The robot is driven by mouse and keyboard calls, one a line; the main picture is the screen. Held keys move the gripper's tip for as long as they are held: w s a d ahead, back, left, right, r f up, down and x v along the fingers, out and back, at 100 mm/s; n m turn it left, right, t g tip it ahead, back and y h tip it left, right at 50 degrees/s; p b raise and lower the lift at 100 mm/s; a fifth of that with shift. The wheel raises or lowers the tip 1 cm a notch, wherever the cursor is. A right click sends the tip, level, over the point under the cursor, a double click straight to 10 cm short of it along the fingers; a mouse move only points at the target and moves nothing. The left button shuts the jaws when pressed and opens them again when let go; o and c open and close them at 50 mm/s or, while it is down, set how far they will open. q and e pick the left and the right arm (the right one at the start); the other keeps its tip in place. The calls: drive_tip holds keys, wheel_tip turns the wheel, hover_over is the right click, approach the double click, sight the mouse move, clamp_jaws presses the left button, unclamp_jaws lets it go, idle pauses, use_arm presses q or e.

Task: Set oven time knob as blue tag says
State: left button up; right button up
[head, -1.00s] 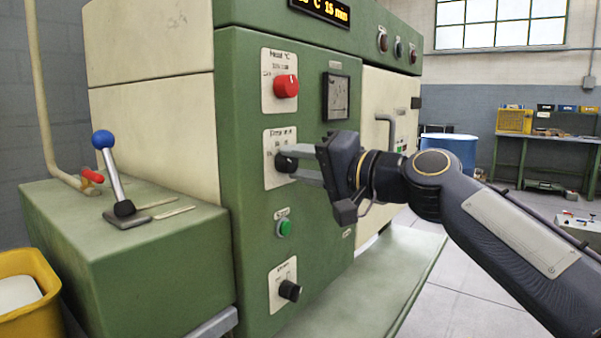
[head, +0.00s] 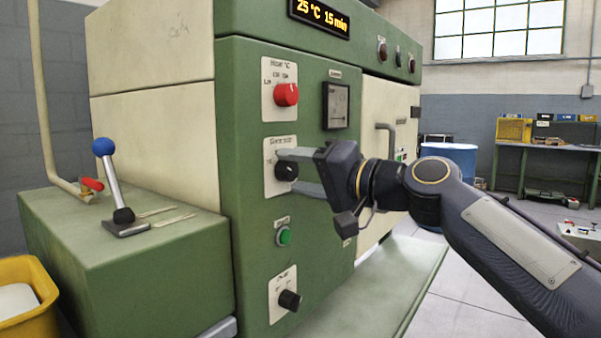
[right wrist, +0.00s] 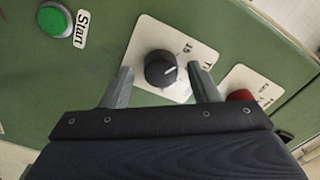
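The time knob (head: 287,172) is round and black, on a white plate on the oven's green front, below the red heat knob (head: 286,94). In the right wrist view the time knob (right wrist: 160,69) has a white pointer line slanting up to the right, near a printed 15. My right gripper (head: 288,171) is open, with one finger on each side of the time knob. The right wrist view shows gaps between the knob and both fingers (right wrist: 160,72). The display (head: 320,17) reads 25 °C 15 min. I cannot make out a blue tag. My left gripper is out of view.
A green start button (head: 284,236) and another black knob (head: 289,299) sit below on the panel. A blue-topped lever (head: 113,180) stands on the green box at left. A yellow bin (head: 30,305) is at lower left.

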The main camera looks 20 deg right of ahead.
drive_tip(key=v, duration=0.7)
drive_tip(key=shift+s+d, duration=0.25)
drive_tip(key=shift+s, duration=0.1)
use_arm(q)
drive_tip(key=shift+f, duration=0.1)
